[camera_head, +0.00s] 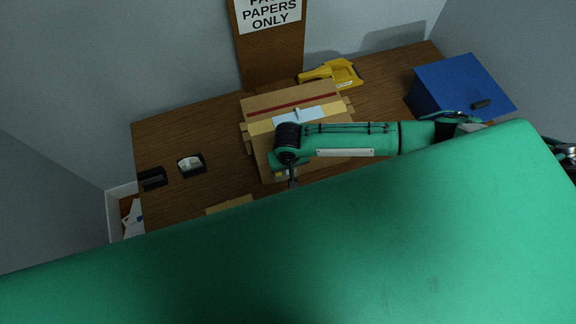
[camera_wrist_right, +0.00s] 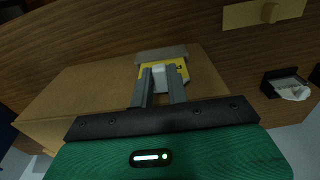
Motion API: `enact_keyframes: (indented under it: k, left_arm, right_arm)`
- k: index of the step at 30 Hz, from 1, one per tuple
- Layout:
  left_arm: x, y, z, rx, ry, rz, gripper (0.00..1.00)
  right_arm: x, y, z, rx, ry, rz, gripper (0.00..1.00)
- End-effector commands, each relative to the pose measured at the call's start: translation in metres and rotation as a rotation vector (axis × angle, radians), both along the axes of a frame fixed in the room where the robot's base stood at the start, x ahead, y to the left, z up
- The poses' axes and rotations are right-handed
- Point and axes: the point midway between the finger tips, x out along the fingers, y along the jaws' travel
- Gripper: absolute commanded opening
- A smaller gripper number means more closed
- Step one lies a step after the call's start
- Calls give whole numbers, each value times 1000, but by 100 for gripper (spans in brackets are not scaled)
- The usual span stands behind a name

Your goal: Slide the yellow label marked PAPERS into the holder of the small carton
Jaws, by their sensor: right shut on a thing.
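The cardboard carton (camera_head: 262,160) stands on the wooden table, with a red stripe and tape on top. My right gripper (camera_head: 292,182) is at its near side, partly hidden by my own arm. In the right wrist view the right gripper (camera_wrist_right: 161,88) is shut on a pale tab of the yellow label (camera_wrist_right: 182,70). Dark marks show at the label's right end; the word cannot be read. The label lies against a grey-brown holder strip (camera_wrist_right: 160,53) at the carton (camera_wrist_right: 95,88). How far it sits inside the holder is hidden. My left gripper is out of view.
A tan plate with a knob (camera_wrist_right: 290,10) lies beyond the carton. Two dark table openings are at the left, one with white paper (camera_head: 190,163). A yellow dustpan (camera_head: 342,73) and a blue box (camera_head: 460,85) stand at the back and right.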

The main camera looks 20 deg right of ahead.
Motion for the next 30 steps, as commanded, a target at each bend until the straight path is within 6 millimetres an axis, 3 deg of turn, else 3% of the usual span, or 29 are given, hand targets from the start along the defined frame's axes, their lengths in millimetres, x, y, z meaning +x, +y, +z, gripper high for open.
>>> enact_keyframes:
  k: [30]
  left_arm:
    - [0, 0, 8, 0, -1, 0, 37]
  right_arm:
    - [0, -1, -1, -1, 0, 1, 0]
